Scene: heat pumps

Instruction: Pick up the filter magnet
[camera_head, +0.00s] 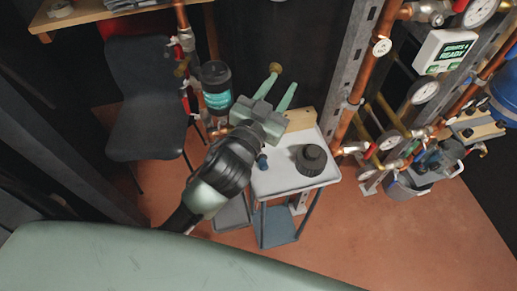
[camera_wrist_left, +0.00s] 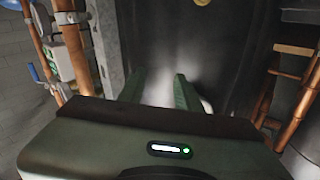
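My left gripper (camera_head: 281,82) reaches over the white tray top of a small cart. Its two green fingers are spread apart, and the gap between them looks empty in the left wrist view (camera_wrist_left: 158,82). A round brass-coloured piece (camera_head: 275,68) shows at one fingertip in the head view; contact cannot be told. In the wrist view a yellow disc (camera_wrist_left: 202,2) lies beyond the fingertips. A black filter canister with a teal label (camera_head: 216,86) is on the copper pipe left of the gripper. I cannot clearly tell which piece is the filter magnet. My right gripper is out of view.
The white tray (camera_head: 290,184) carries a black round cap (camera_head: 311,159) and a small blue piece (camera_head: 262,161). Copper pipes, gauges and a white display box (camera_head: 445,52) stand at right. A dark chair (camera_head: 148,105) is at left. Open floor lies at lower right.

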